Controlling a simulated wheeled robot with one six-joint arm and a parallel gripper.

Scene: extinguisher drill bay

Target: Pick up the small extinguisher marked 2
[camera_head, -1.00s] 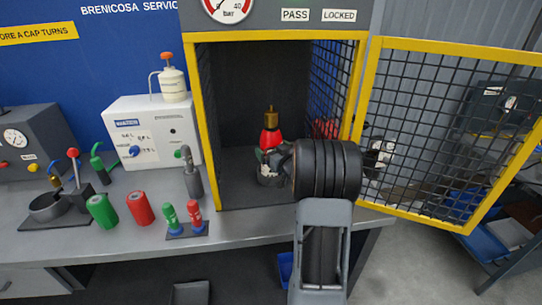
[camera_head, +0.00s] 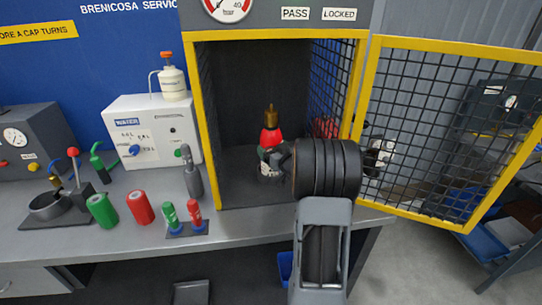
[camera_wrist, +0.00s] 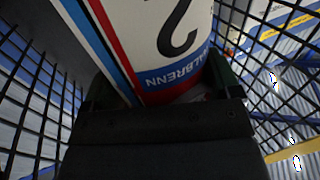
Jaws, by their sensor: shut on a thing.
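The small extinguisher (camera_head: 271,136) stands upright inside the yellow-framed cage, with a red shoulder and a brass top. In the wrist view its white body (camera_wrist: 180,45) fills the upper middle, with a large black 2, blue and red stripes and a red-blue lower band. My gripper (camera_head: 272,158) is shut on its body, with a dark finger on each side in the wrist view (camera_wrist: 165,88). My wrist hides part of the cage floor, and I cannot tell whether the base touches that floor.
The cage (camera_head: 208,120) is open at the front, its mesh door (camera_head: 445,130) swung out to the right. Another red item (camera_head: 326,127) shows behind the right mesh. On the bench left of the cage are a grey nozzle-like item (camera_head: 192,178), red and green cylinders and a white box (camera_head: 150,135).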

